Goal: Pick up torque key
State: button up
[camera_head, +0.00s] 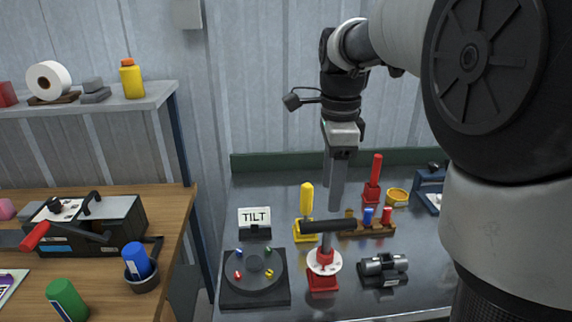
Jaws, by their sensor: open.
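What looks like the torque key (327,227) has a black T-shaped handle and stands upright in a red base with a white dial disc (324,261), on the dark metal table. My gripper (337,203) points straight down above and behind the black handle in the picture. Its long grey fingers nearly overlap from this side, and nothing shows between them. It is open and looks apart from the key, though the depth gap is hard to judge.
A yellow-handled tool (306,205) stands close left, and a rack of small pegs (368,222) close right. A red-handled tool (374,175) stands behind. A grey metal clamp-like part (384,268), a round turntable (254,274) and a TILT sign (255,220) are also on the table.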

aim_at(326, 245)
jog(key=shift+w+f, duration=0.2)
notch_tip(326, 245, down, 17)
jog(key=b, duration=0.3)
jog(key=shift+d+b, duration=0.15)
jog(key=shift+b, duration=0.15)
jog(key=shift+c, duration=0.5)
jog(key=shift+r, duration=0.1)
jog(key=c, duration=1)
